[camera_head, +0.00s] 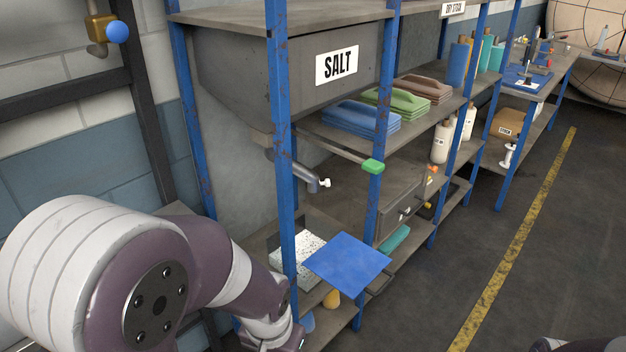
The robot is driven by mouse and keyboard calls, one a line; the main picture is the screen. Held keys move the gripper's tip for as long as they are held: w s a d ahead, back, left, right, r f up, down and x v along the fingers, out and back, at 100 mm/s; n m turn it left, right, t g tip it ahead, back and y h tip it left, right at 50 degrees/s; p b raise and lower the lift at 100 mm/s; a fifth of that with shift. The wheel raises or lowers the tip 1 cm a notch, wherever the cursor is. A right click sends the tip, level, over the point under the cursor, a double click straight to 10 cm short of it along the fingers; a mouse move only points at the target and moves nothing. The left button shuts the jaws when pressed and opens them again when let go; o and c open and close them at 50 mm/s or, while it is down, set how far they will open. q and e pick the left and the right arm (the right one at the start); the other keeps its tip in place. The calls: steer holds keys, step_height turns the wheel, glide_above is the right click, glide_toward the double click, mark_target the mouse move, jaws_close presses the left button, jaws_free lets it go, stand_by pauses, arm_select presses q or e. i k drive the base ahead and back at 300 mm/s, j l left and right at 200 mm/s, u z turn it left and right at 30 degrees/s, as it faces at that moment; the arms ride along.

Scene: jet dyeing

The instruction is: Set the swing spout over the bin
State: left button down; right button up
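The swing spout (297,173) is a grey pipe with a white tip under the grey hopper labelled SALT (335,68). It angles down to the right, behind a blue rack post. A flat bar with a green handle (373,166) sticks out above and to the right of it. Below the spout is an open container with white speckled contents, which may be the bin (276,241); a tilted blue panel (348,262) covers part of it. My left arm comes in from the left, its wrist low beside the rack; its fingers are out of frame. My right gripper does not show.
Blue rack posts (284,200) stand in front of the spout and container. Folded blue, green and brown cloths (361,117) lie on the middle shelf, with bottles farther along. A brass valve with a blue knob (117,32) is at upper left. The floor at right is clear.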

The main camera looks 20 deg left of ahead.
mark_target(300, 170)
steer(key=i+l+u, duration=0.2)
steer(key=u, duration=0.25)
steer(key=i+l+u, duration=0.15)
steer(key=u, duration=0.3)
steer(key=i+l+u, duration=0.1)
steer(key=l+u, duration=0.35)
steer(key=i+l+u, duration=0.2)
steer(key=l, duration=0.95)
steer(key=i+l+u, duration=0.25)
steer(key=l, duration=0.95)
steer(key=l+u, duration=0.2)
steer(key=l, duration=2.2)
